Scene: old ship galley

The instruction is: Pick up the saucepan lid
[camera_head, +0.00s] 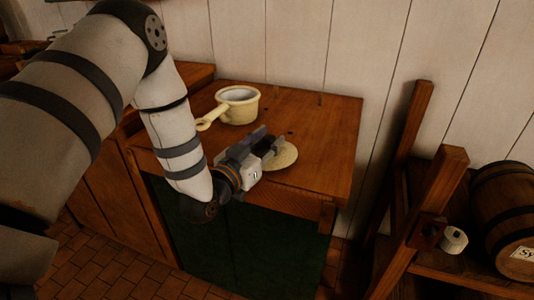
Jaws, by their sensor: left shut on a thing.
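The saucepan lid (284,158) is a pale cream disc at the middle of the wooden counter, partly hidden by my left gripper. My left gripper (270,148) reaches in from the left over the counter and is shut on the lid. The grip point itself is hidden by the fingers, and I cannot tell whether the lid is clear of the counter top. A cream saucepan (238,106) stands behind it, its handle pointing to the lower left. My right gripper is not in view.
The wooden counter (326,122) has free room to the right of the lid. A plank wall (300,45) stands behind it. A wooden rack (428,205) with a barrel (505,215) and a small white roll-shaped object (454,240) is at the right.

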